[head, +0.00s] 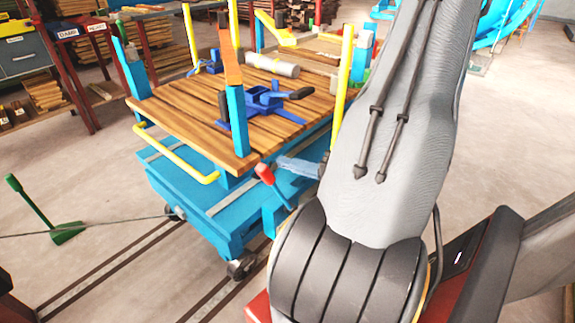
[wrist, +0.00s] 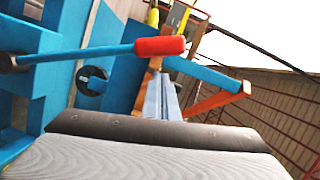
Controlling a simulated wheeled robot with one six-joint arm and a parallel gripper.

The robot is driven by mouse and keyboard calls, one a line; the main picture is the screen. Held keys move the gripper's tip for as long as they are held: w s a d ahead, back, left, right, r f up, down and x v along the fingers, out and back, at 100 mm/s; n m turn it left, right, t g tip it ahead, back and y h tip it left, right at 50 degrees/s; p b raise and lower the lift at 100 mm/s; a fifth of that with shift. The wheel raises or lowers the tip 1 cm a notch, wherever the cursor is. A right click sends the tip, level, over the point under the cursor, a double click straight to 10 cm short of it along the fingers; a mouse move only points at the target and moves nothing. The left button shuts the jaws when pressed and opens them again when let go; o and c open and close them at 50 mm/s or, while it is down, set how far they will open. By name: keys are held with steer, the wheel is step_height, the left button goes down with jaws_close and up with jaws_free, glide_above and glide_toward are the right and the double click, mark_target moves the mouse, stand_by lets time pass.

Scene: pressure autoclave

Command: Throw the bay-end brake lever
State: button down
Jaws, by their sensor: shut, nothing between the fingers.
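A lever with a red grip (head: 264,173) and a blue shaft stands at the near corner of the blue trolley (head: 190,190). In the wrist view the red grip (wrist: 160,46) lies across the upper middle, its blue shaft running left to a dark pivot. My gripper (head: 287,162) is shut and empty, just right of the red grip in the head view. In the wrist view my gripper (wrist: 162,80) points up at the grip, its tips just below it in the picture. I cannot tell whether they touch. My arm hides part of the trolley's right side.
The trolley has a wooden deck (head: 190,115) with blue clamps (head: 265,103), a grey cylinder (head: 272,66) and upright posts. A green lever (head: 65,232) stands on the floor at left, by a cable. Floor rails run beneath the trolley. Shelves line the back left.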

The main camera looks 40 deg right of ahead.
steer(key=s+d+r+p, duration=0.1)
steer(key=s+d+r, duration=0.1)
steer(key=s+d, duration=0.4)
steer(key=s, duration=0.3)
steer(key=shift+r, duration=0.25)
stand_by(0.4)
